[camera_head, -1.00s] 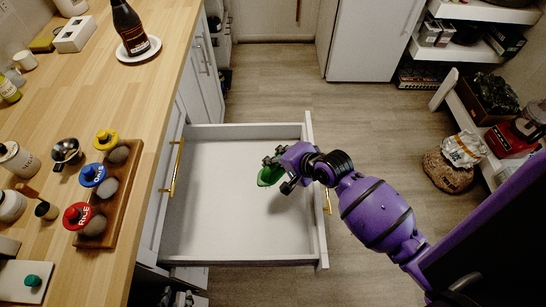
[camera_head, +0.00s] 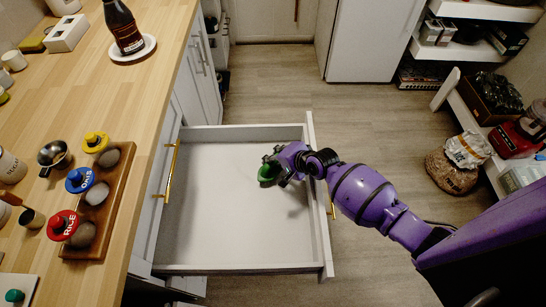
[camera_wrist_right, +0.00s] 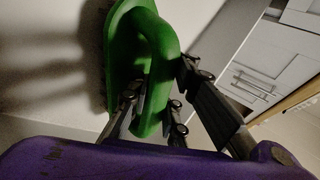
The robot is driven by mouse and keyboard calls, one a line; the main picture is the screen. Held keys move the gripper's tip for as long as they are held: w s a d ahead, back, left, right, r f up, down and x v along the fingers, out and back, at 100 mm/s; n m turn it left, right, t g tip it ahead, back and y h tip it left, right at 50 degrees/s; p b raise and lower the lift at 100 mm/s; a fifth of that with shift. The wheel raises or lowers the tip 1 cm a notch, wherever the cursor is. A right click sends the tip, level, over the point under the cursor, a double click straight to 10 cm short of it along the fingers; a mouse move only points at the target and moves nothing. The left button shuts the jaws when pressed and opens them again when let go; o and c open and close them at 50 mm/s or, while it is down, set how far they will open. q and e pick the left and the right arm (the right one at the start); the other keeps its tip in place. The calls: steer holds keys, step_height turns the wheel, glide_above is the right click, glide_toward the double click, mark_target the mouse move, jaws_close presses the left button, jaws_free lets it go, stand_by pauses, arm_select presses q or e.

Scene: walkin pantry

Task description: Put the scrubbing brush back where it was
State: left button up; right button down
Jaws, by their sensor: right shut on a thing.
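The green scrubbing brush (camera_head: 266,174) is in my right gripper (camera_head: 277,165), over the open drawer (camera_head: 220,225). In the right wrist view my right gripper (camera_wrist_right: 152,108) is shut on the handle of the brush (camera_wrist_right: 160,45), with a finger on each side. The brush's flat base faces the pale drawer surface, close to it. I cannot tell whether it touches. The rest of the drawer is empty. My left gripper is not in view.
The wooden counter (camera_head: 130,110) runs along the left, holding a board (camera_head: 107,205) with several lidded jars and a bottle (camera_head: 126,28) on a white plate. A sack (camera_head: 452,172) stands on the floor at right. Clear floor lies beyond the drawer.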

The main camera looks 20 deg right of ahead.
steer(key=shift+f, duration=0.15)
steer(key=c, duration=1.8)
jaws_free()
steer(key=shift+o, duration=0.7)
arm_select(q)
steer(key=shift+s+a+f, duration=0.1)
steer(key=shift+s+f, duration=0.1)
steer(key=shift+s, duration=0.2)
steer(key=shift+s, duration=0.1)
